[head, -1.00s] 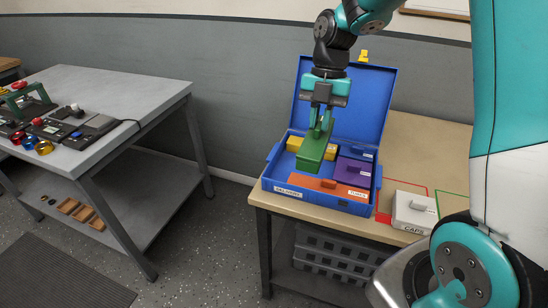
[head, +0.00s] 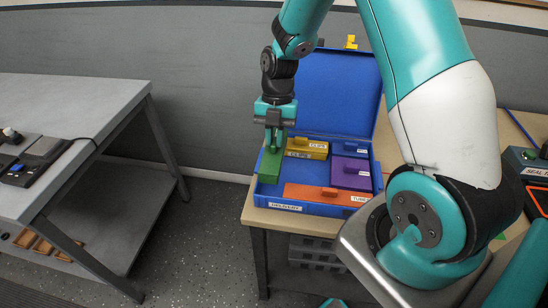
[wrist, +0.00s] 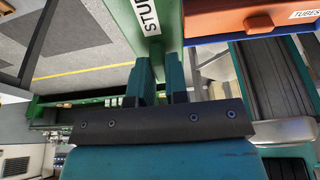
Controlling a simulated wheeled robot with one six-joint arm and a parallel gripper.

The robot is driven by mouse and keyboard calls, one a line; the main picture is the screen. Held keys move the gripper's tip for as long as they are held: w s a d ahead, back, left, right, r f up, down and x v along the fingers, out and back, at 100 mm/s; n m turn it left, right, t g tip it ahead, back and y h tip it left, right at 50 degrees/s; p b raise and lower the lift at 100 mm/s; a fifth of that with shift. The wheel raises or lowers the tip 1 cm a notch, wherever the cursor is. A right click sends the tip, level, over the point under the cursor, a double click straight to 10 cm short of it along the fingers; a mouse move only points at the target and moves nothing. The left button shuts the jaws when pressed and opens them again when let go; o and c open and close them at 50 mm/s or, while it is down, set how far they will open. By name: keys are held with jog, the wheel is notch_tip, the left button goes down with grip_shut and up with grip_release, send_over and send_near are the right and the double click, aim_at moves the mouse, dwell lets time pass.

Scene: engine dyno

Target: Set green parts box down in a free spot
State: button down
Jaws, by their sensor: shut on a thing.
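My gripper (head: 275,140) is shut on the green parts box (head: 268,167) and holds it over the left edge of the open blue case (head: 308,207). In the wrist view the green box (wrist: 155,12) shows between the fingers, with a label reading "STU", the rest cut off. I cannot tell whether the box touches the case. The case holds a yellow box (head: 312,152), a purple box (head: 348,180) and an orange box (head: 310,193); the orange box also shows in the wrist view (wrist: 245,20).
The case stands at the front left of a tan bench (head: 258,217), its lid raised behind. My arm hides much of the bench to the right. A device (head: 530,165) labelled "SEAL" is at the far right. A grey table (head: 90,95) stands left across a floor gap.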

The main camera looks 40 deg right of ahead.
aim_at(275, 160)
notch_tip(275, 160, down, 8)
jog(key=shift+p, duration=0.45)
jog(key=shift+f, duration=0.15)
jog(key=c, duration=1.1)
grip_release()
